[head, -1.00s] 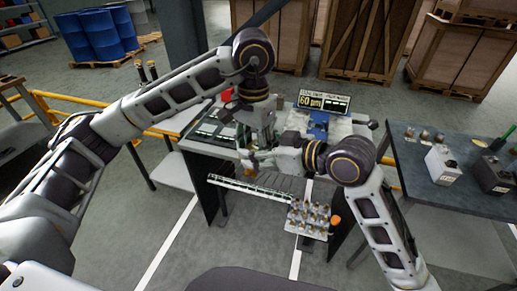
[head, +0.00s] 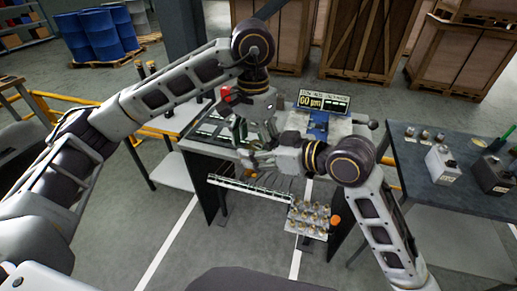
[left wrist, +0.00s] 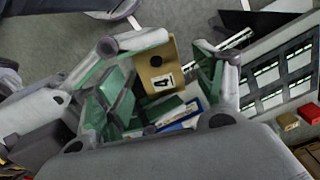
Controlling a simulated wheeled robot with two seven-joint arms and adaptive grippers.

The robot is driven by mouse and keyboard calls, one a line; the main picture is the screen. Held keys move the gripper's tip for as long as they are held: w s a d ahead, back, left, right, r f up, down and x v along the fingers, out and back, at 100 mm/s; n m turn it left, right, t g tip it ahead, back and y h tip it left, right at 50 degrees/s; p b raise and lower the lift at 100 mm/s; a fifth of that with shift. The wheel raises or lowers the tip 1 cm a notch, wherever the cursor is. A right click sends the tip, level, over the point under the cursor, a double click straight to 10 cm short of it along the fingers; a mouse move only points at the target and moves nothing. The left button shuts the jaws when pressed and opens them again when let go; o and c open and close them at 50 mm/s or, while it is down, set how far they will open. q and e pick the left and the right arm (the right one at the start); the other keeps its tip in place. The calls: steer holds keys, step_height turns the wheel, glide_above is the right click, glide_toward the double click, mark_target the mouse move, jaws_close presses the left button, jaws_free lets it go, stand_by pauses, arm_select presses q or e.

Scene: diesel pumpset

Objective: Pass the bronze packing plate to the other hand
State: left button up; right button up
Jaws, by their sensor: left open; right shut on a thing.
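The bronze packing plate (left wrist: 157,67) shows in the left wrist view as a tan plate with a dark hole and a white label marked 4. It is between the spread, green-padded fingers of my left gripper (left wrist: 163,68), with visible gaps on both sides. In the head view my left gripper (head: 253,133) points down over the bench, open. My right gripper (head: 258,157) comes in from the right just below it and is shut on the plate. In the head view the plate is too small and covered to make out clearly.
A grey side table (head: 440,165) with boxes stands at right. Red and yellow blocks (left wrist: 289,121) show in the wrist view.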

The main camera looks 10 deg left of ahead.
mark_target(255, 148)
arm_select(q)
step_height(255, 148, up, 10)
steer(key=shift+r, duration=0.2)
stand_by(0.9)
steer(key=shift+w, duration=0.1)
stand_by(0.4)
